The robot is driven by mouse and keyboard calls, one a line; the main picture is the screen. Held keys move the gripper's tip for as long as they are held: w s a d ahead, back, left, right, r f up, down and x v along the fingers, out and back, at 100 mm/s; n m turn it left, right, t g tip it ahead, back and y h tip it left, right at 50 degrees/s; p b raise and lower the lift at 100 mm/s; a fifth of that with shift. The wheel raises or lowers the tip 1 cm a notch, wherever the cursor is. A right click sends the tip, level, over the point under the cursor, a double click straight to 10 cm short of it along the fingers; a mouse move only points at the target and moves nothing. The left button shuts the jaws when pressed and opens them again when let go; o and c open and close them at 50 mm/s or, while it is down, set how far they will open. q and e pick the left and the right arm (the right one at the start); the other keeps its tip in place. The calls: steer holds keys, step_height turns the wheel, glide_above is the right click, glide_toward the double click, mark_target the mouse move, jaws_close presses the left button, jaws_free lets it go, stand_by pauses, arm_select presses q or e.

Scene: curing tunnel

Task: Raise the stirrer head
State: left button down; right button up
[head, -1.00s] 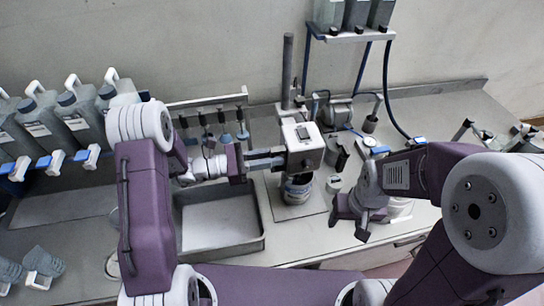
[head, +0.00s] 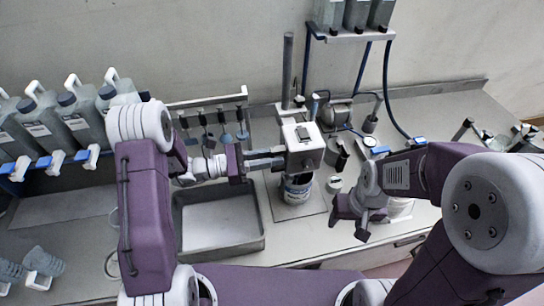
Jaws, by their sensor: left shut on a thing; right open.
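The stirrer head (head: 303,144) is a pale grey box with a small dark panel on top, beside a dark upright post (head: 287,70). My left gripper (head: 278,158) is shut on the left side of the stirrer head. A jar (head: 297,188) with a label stands under the head, on a flat base plate (head: 312,208). Whether the stirrer shaft reaches into the jar is hidden by the head. My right gripper (head: 350,222) is open and empty, to the right of the jar and apart from it.
A shallow metal tray (head: 262,245) lies left of the base plate. Several grey jugs (head: 80,118) stand at the far left. A rack of hanging tools (head: 205,103) is behind my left arm. A shelf with dark bottles (head: 345,37) and blue hoses stands at the back.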

arm_select(q)
steer(key=shift+r, duration=0.1)
step_height(320, 180, up, 14)
steer(key=p, duration=0.9)
steer(key=shift+w+p, duration=0.15)
steer(key=shift+p, duration=0.15)
steer(key=c, duration=1.3)
jaws_free()
steer(key=shift+f, duration=0.2)
